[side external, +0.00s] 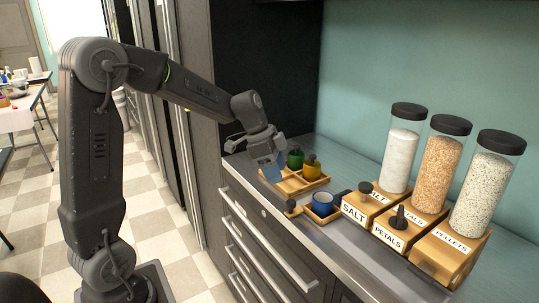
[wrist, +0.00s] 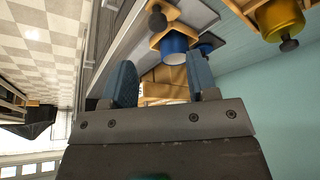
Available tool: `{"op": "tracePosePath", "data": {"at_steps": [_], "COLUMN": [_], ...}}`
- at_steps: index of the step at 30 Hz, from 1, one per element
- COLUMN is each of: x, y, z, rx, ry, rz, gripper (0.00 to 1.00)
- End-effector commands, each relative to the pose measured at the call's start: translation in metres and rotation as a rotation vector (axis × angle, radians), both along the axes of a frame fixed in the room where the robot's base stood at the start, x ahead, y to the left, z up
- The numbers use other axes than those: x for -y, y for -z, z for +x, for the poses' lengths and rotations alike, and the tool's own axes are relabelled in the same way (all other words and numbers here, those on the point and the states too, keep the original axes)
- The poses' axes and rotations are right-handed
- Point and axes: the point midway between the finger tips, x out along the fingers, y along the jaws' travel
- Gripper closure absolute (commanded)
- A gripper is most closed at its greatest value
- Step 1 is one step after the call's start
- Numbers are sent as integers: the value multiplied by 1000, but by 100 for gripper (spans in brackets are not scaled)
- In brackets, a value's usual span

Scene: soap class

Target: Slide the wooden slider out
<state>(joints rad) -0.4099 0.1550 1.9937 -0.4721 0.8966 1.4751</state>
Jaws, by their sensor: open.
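A small wooden holder (side external: 322,217) with a dark knob (side external: 292,207) at its left and a blue cup (side external: 322,203) in it sits on the counter. I cannot tell if it is the slider. Wooden dispenser bases marked SALT (side external: 354,214) and PETALS (side external: 388,236) stand to its right, with dark knobs. My gripper (side external: 268,172) is open, above the left end of a wooden tray (side external: 308,187). In the wrist view, my blue fingers (wrist: 162,86) are apart with wood visible beyond them. The blue cup (wrist: 173,46) and a dark knob (wrist: 157,20) lie beyond the fingers.
The tray holds a green jar (side external: 295,158) and a yellow jar (side external: 312,168). Tall filled jars (side external: 398,160) with black lids stand on the dispenser bases. The counter's front edge (side external: 300,240) is bare, above drawers with metal handles (side external: 240,238). A teal wall stands behind.

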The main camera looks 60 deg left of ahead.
Motion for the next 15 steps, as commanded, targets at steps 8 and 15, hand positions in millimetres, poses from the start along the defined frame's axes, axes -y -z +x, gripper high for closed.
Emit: {"op": "tracePosePath", "data": {"at_steps": [8, 15], "x": [-12, -13], "y": [-37, -42], "z": [-10, -12], "rx": [2, 0], "ry": [-2, -1], "rz": [2, 1], "gripper": [47, 47]}}
